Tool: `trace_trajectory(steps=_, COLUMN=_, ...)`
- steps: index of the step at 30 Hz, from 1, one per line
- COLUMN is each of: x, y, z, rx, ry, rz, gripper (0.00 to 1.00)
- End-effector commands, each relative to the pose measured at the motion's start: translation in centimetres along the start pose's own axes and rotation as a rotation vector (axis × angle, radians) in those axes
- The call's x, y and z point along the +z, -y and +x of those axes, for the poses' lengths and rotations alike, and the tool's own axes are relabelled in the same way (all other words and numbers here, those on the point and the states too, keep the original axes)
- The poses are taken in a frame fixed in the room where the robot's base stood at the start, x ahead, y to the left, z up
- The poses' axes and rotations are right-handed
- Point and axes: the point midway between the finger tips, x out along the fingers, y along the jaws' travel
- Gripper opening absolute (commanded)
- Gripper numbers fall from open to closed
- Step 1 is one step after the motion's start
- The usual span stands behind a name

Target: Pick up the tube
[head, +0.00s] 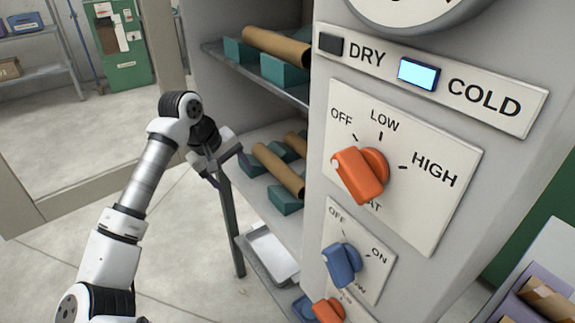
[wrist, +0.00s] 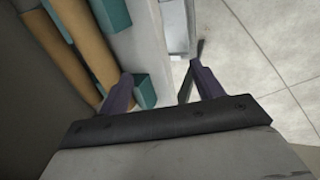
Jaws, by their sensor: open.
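Brown cardboard tubes lie on teal cradle blocks inside the shelf unit. One tube (head: 277,47) is on the upper shelf. Another tube (head: 278,169) lies on the middle shelf, with part of one more tube (head: 296,140) behind it. My gripper (head: 230,170) is open and empty at the left front of the middle shelf, close to the near tube's end. In the wrist view my gripper (wrist: 162,76) has its fingers apart with nothing between them. Two tubes (wrist: 87,40) run along the left there, beside the left finger; a teal block (wrist: 145,90) shows by that finger.
A control panel (head: 430,170) with orange and blue knobs stands right of the shelves. A white tray (head: 270,253) is on the lower shelf. The floor at left is open.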

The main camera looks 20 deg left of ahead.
Motion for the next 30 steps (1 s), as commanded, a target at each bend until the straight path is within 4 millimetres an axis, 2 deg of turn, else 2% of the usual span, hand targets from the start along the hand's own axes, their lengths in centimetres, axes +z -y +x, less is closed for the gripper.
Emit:
trace_trajectory(steps=6, x=0.1, y=-4.1, z=1.4, rx=0.002, ry=0.003, rz=0.004, gripper=0.66)
trace_trajectory(steps=10, x=0.1, y=-6.1, z=2.3, rx=0.002, ry=0.003, rz=0.002, gripper=0.66)
trace_trajectory(steps=17, x=0.1, y=-7.6, z=3.0, rx=0.002, ry=0.001, rz=0.001, gripper=0.66)
trace_trajectory(steps=24, x=0.2, y=-11.0, z=4.5, rx=0.003, ry=0.005, rz=0.001, gripper=0.66)
trace_trajectory(steps=30, x=0.1, y=-10.6, z=6.9, rx=0.003, ry=0.004, rz=0.0, gripper=0.66)
